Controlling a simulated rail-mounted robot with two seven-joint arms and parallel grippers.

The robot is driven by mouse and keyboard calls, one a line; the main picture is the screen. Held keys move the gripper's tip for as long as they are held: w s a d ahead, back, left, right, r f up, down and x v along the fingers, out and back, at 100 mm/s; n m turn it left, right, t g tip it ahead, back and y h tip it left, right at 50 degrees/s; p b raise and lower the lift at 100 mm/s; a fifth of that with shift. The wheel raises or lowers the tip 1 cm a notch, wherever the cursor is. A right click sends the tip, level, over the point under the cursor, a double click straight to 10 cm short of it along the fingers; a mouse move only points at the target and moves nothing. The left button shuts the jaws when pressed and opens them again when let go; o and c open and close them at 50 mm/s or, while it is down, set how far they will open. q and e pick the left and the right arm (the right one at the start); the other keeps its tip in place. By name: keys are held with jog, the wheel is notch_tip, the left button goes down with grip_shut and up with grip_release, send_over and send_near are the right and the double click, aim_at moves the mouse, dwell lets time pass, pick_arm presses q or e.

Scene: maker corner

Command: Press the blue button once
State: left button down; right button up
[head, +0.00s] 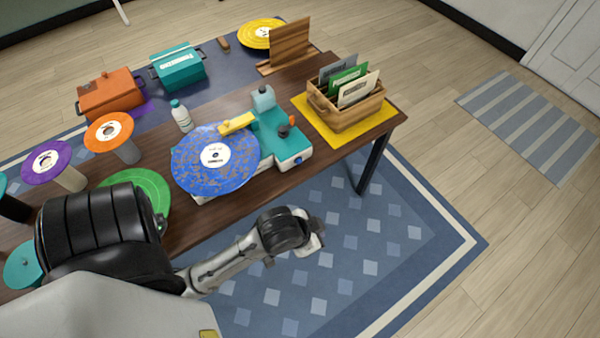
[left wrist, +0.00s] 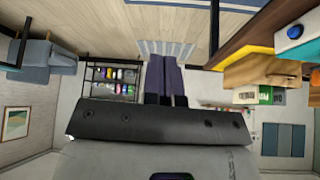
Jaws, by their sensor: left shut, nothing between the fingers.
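A turntable (head: 283,138) with a teal top and white base stands on the wooden table, with a blue speckled record (head: 190,165) on its platter. The small blue button (head: 298,160) is on the turntable's front side, near its right end. It also shows at the upper right edge of the left wrist view (left wrist: 295,31). My left gripper (head: 318,232) is in front of the table edge, below and slightly right of the button, apart from it. Its two dark fingers (left wrist: 166,75) are together with nothing between them. My right gripper is not in view.
A wooden crate of record sleeves (head: 345,108) stands on a yellow mat right of the turntable. A small bottle (head: 181,115) stands behind the blue record. Discs on stands and a green disc (head: 140,195) are at left. Space over the rug (head: 370,240) is free.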

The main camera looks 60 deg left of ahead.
pick_arm(q)
jog(key=w+a+f+n+t+y+b, duration=0.1)
jog(key=w+a+f+n+y+b, duration=0.2)
jog(key=f+b, duration=0.65)
jog(key=w+a+f+t+y+b, duration=0.15)
jog(key=w+a+f+b, duration=0.45)
jog(key=b, duration=0.6)
jog(key=w+a+f+n+t+y+b, duration=0.1)
jog(key=w+f+n+y+b, duration=0.15)
jog(key=f+b, duration=0.75)
jog(key=a+r+m+t+y, duration=0.1)
jog(key=a+r+t+y, duration=0.2)
jog(key=a+r+y, duration=0.2)
jog(key=shift+w+a+r+m+y, duration=0.4)
jog(key=shift+r+y, duration=1.4)
jog(key=shift+r, duration=0.6)
jog(key=shift+p, duration=0.3)
